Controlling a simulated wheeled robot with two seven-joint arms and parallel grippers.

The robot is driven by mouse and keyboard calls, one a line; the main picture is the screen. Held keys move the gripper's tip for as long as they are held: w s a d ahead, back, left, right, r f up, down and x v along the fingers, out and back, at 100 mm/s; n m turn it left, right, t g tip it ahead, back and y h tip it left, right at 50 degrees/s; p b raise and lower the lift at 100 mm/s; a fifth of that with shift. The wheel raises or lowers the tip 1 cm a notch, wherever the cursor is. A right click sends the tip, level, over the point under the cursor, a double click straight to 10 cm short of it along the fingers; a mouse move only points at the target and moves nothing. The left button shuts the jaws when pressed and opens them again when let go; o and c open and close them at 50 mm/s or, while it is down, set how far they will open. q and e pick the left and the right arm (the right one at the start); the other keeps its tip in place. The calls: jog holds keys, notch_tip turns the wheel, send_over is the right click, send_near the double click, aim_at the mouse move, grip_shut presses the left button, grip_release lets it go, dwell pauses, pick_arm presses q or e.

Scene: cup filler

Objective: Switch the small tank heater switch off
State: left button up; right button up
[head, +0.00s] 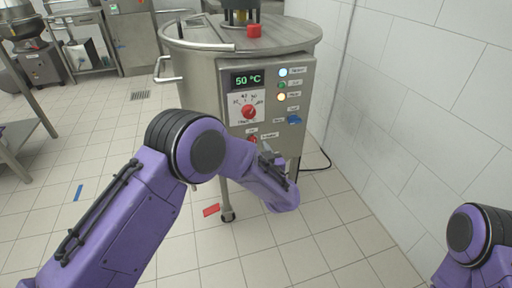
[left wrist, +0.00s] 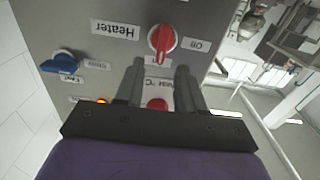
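The small tank (head: 203,78) is a steel vessel with a control panel (head: 232,103) on its front. Its heater switch is a red knob low on the panel (head: 252,139), beside a Heater label. In the left wrist view, which is upside down, the red heater knob (left wrist: 161,42) has its handle almost vertical in the picture, with an Off label to its right. My left gripper (head: 264,152) is in front of the panel's lower part. Its two fingers (left wrist: 158,72) are apart with nothing held, pointing toward the knob. My right gripper is out of view.
A temperature dial (head: 249,112) with a red knob sits above the heater switch, under a 50 °C display (head: 247,80). A blue switch (head: 294,119) is to the right. A white tiled wall (head: 400,100) stands close on the right. A metal table (head: 22,140) is at the left.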

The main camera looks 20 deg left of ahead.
aim_at(255, 141)
pick_arm(q)
jog(key=x, duration=0.3)
jog(key=shift+w+a, duration=0.1)
jog(key=shift+w, duration=0.05)
grip_shut()
